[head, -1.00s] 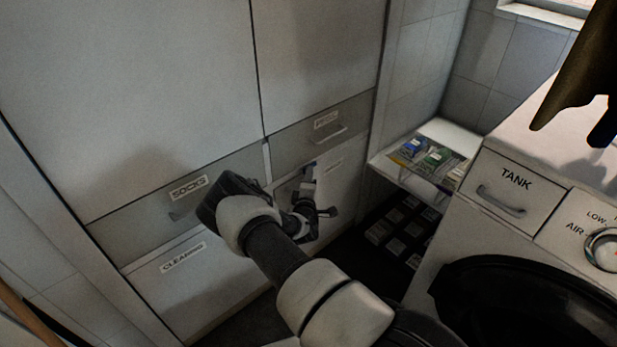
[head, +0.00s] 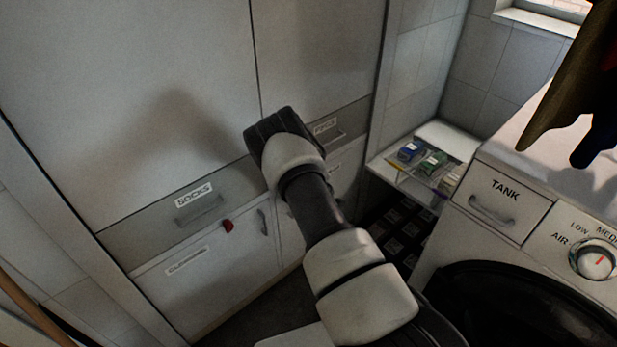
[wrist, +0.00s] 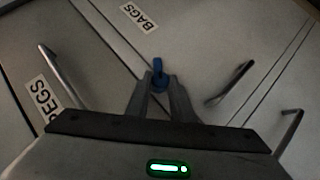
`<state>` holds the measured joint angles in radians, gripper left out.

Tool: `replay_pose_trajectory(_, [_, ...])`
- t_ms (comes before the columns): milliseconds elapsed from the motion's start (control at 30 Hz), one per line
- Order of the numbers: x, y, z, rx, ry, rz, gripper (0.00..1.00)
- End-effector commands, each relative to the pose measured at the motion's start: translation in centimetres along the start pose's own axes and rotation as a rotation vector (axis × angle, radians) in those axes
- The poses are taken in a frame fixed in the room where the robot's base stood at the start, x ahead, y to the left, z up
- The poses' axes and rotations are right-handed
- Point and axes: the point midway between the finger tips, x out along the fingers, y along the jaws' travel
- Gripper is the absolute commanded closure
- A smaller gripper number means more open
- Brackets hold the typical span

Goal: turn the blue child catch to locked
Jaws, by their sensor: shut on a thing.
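The blue child catch (wrist: 158,69) shows in the wrist view as a small upright tab on a round base, near the seam of the cupboard front marked BAGS. My gripper (wrist: 160,84) is shut on it, with one finger on each side of the tab. The fingers hide part of its base, and I cannot tell whether it stands at locked. In the head view my own arm hides the catch and the fingers.
A drawer marked PEGS has a bar handle (wrist: 62,75); two other handles (wrist: 230,83) (wrist: 290,130) are close on the right. In the head view a red catch (head: 228,226) sits below the SOCKS drawer (head: 160,216). A low shelf (head: 440,140) and the TANK unit (head: 505,188) stand right.

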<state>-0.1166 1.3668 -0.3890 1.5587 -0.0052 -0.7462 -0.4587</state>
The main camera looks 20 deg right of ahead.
Motion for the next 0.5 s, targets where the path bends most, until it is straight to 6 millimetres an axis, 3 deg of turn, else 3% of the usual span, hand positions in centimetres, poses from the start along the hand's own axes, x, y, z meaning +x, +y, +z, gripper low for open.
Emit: replay_pose_trajectory(500, [0.13,1.22,0.19,0.336,-0.001,-0.322,1.0])
